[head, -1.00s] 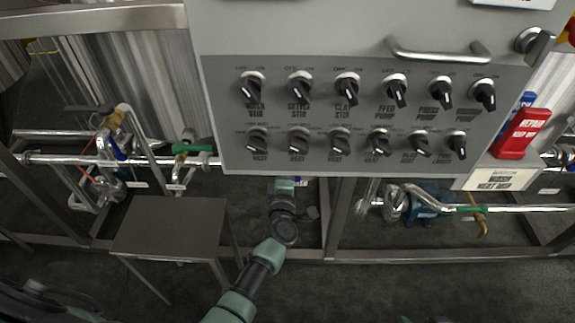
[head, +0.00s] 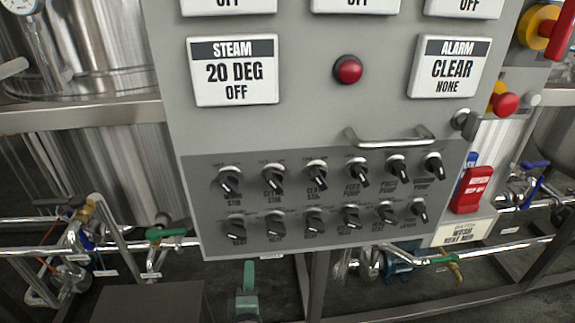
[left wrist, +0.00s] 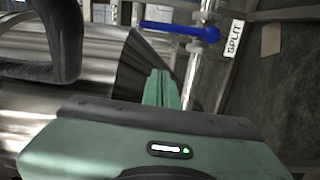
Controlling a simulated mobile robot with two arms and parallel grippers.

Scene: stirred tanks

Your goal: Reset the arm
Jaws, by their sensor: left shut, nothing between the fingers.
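My left gripper (head: 248,279) shows at the bottom of the head view, below the lower edge of the control panel (head: 300,130). Its green fingers are together with nothing between them. In the left wrist view the closed green fingers (left wrist: 160,88) stand up from the gripper body, with shiny metal behind them. I cannot tell whether they touch anything. Most of the left arm is cut off by the frame's bottom edge. My right gripper is in neither view.
The panel carries two rows of black knobs (head: 316,182), a red button (head: 348,69) and a metal handle (head: 390,139). A grey stand top (head: 148,302) is at lower left. Pipes with a green-handled valve (head: 166,234) run beneath. A blue valve handle (left wrist: 184,28) shows in the wrist view.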

